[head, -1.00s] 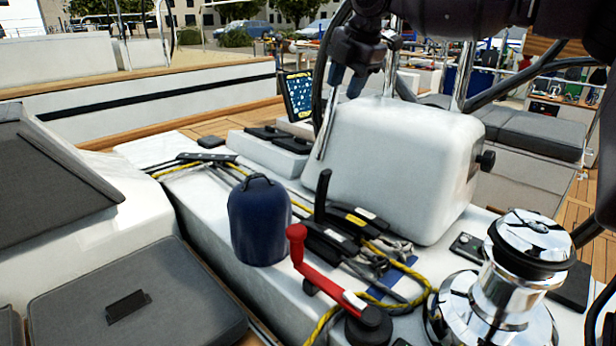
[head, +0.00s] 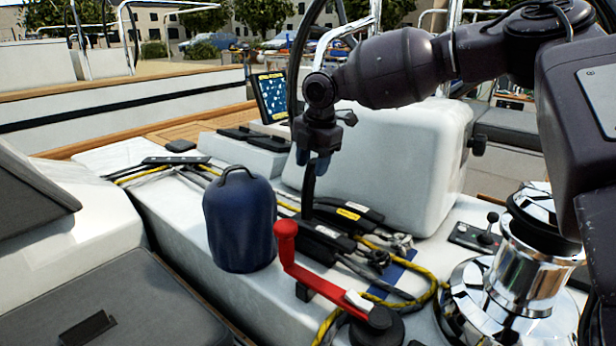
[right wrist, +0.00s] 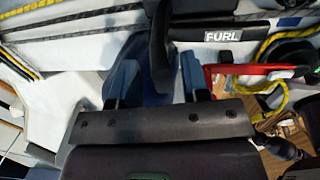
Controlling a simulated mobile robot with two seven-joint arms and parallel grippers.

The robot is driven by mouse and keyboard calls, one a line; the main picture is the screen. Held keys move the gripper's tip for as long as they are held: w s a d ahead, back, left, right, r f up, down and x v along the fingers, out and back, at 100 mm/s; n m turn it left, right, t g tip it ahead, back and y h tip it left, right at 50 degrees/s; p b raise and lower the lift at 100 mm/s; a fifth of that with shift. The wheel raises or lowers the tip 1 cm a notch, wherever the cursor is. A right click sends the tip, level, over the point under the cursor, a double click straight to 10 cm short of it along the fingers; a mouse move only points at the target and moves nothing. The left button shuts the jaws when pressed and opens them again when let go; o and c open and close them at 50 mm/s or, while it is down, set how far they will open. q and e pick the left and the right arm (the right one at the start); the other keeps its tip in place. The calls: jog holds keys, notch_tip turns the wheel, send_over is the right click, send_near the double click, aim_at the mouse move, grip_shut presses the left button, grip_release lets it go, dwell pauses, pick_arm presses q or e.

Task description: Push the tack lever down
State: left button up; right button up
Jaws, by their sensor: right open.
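A black clutch lever (head: 308,190) stands upright from the rope clutches (head: 335,222) on the white cabin top. It looks like the raised tack lever, but I cannot read its label. My right gripper (head: 313,158) is open above it, pointing down, with its blue fingertips around or just in front of the lever's top. In the right wrist view a dark upright bar, probably this lever (right wrist: 159,45), shows between my open fingers (right wrist: 157,82). A neighbouring clutch handle marked FURL (right wrist: 222,37) lies flat. My left gripper is not in view.
A red winch handle (head: 325,285) stands close in front of the clutches. A dark blue covered winch (head: 239,225) is to the left, a chrome winch (head: 530,270) to the right. A white housing (head: 405,150) rises behind. Yellow and grey lines run around the clutches.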

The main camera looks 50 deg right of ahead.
aim_at(311, 190)
jog(key=shift+w+f, duration=0.15)
jog(key=shift+f, duration=0.6)
jog(key=shift+w+f, duration=0.1)
jog(key=shift+f, duration=0.65)
grip_shut()
